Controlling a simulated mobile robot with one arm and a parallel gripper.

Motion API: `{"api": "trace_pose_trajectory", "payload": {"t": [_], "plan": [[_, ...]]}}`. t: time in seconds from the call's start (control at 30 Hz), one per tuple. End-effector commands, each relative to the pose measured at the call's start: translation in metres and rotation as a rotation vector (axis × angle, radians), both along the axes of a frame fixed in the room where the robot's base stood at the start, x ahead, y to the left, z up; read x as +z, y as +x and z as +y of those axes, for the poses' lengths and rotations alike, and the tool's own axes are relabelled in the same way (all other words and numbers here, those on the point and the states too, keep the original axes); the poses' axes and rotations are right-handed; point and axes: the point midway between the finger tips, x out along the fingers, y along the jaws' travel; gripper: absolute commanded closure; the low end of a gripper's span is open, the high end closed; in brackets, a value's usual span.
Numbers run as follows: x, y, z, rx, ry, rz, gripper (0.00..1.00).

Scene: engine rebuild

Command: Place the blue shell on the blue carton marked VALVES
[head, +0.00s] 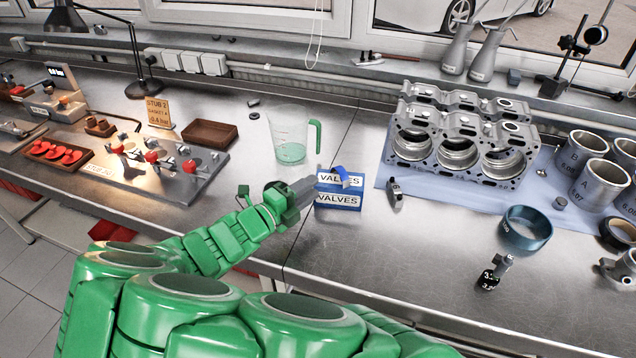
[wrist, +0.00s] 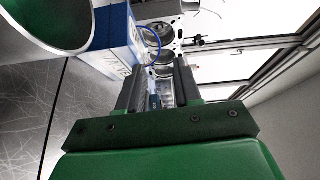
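The blue carton marked VALVES (head: 337,203) stands on the bench in the middle of the head view. The blue shell (head: 346,179) is at the right part of the carton's top and appears to rest on it. In the wrist view the shell (wrist: 153,47) shows as a thin blue arc against the edge of the carton (wrist: 113,42), beyond the fingertips. My gripper (head: 315,183) is at the carton's left, close to its top. In the wrist view my gripper (wrist: 160,72) has a gap between its fingers and looks open, with the shell apart from it.
A clear jug (head: 290,140) with a green handle stands behind the carton to the left. The engine block (head: 460,140) stands on a blue cloth (head: 392,180) to the right. A small metal part (head: 394,192) lies close to the carton's right.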

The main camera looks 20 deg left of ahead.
Motion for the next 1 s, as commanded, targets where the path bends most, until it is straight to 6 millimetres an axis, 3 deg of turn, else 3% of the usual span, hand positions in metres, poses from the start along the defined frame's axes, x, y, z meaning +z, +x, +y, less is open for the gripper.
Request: {"api": "trace_pose_trajectory", "payload": {"t": [0.33, 0.87, 1.0], "plan": [[0.000, -0.024, 0.013, 0.002, 0.001, 0.000, 0.66], [0.000, -0.025, 0.013, 0.001, 0.001, 0.000, 0.66], [0.004, -0.021, 0.004, -0.024, 0.027, -0.006, 0.66]]}}
